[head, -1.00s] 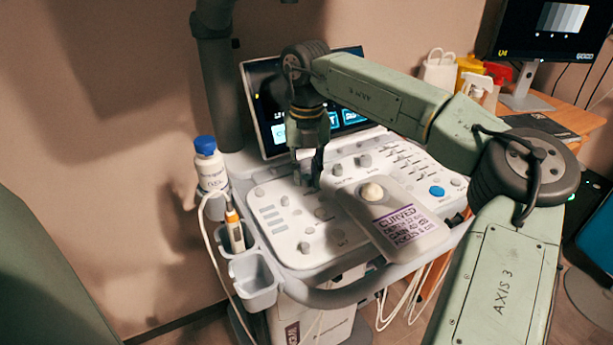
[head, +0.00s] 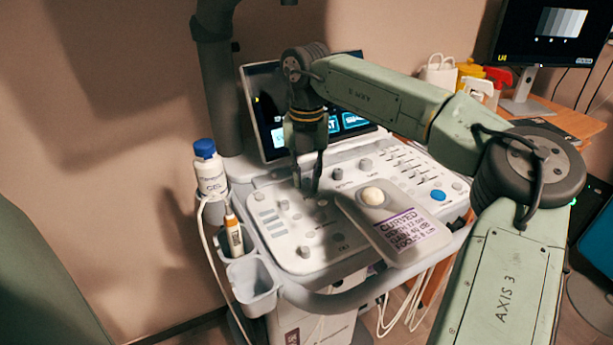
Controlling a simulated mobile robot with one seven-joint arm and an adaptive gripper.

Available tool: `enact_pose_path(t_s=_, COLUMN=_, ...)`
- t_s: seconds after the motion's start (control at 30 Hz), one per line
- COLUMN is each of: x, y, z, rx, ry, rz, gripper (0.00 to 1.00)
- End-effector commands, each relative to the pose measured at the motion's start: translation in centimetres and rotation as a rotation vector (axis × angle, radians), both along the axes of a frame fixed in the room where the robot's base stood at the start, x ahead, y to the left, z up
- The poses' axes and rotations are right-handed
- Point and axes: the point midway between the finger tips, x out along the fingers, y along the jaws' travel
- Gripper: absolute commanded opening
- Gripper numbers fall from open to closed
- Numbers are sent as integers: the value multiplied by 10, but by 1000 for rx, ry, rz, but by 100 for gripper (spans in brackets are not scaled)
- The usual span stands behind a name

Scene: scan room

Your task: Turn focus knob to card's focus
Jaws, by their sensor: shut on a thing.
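My gripper (head: 308,186) points down at the ultrasound console's control panel (head: 285,240). It is shut on a small knob there, which the fingers mostly hide; its label and pointer cannot be read. The card (head: 405,228) lies at the front right of the panel. It reads CURVED, then depth, gain and focus lines; the focus line looks like 8 cm, but the print is small. The console screen (head: 345,122) is lit behind my gripper and partly hidden by it, so its values cannot be read.
Other knobs stand close by, including one to the right (head: 365,165). A cream trackball (head: 373,196) and a blue button (head: 438,195) are to the right. A gel bottle (head: 209,172) stands at the console's left edge. A monitor (head: 550,45) stands on the desk behind.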

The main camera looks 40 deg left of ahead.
Motion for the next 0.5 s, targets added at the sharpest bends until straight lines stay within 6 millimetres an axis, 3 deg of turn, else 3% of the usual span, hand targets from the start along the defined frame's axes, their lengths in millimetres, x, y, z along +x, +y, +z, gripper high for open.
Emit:
enact_pose_path(t_s=0.3, x=1, y=0, z=1, rx=1, ry=-2, rz=-1, gripper=41)
enact_pose_path(t_s=0.5, x=0, y=0, z=0, rx=1, ry=-1, rz=0, gripper=41)
